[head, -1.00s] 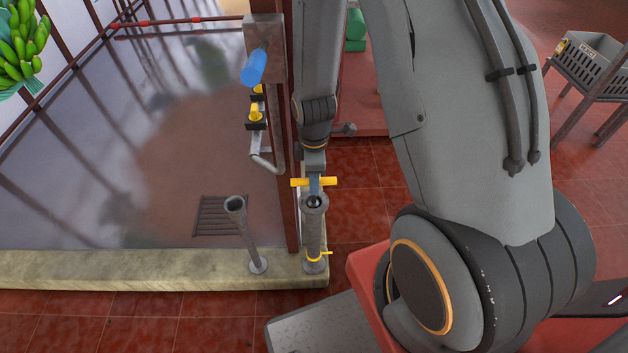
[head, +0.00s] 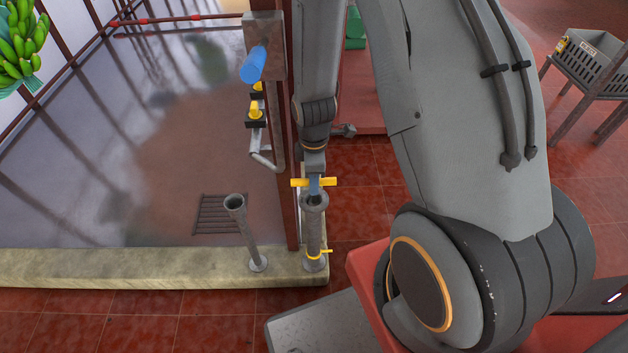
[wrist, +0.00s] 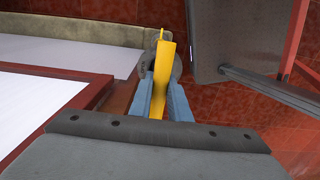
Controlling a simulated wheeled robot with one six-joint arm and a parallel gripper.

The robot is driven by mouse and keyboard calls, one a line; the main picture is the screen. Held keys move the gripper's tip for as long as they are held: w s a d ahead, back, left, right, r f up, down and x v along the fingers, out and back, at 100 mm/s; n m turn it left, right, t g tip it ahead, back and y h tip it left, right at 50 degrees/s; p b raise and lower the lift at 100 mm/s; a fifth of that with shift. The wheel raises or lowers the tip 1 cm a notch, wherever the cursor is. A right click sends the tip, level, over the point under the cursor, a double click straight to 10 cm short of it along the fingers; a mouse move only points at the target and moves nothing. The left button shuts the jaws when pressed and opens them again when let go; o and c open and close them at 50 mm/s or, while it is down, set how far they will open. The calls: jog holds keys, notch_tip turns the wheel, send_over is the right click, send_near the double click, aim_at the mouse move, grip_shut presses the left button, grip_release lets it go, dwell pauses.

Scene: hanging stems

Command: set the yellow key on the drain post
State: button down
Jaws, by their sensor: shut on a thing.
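The yellow key (head: 329,182) is a T-shape with its bar level across the top. My gripper (head: 315,186) is shut on it, with blue fingers on either side, as the wrist view shows the key (wrist: 164,72) between the fingertips (wrist: 160,90). The key is over the open top of the right grey post (head: 314,232), which has a yellow band low down. Its lower end is hidden, so I cannot tell how far it sits in the post. A second grey post (head: 247,232), tilted with an open top, stands to the left. No label marks either as drain.
Both posts stand on a pale kerb (head: 120,268). A brown upright is close behind the right post. A floor grate (head: 216,213) lies behind the left post.

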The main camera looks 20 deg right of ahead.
jog(key=c, duration=1.2)
grip_release()
jog(key=shift+r+p, duration=3.35)
jog(key=shift+r, duration=0.9)
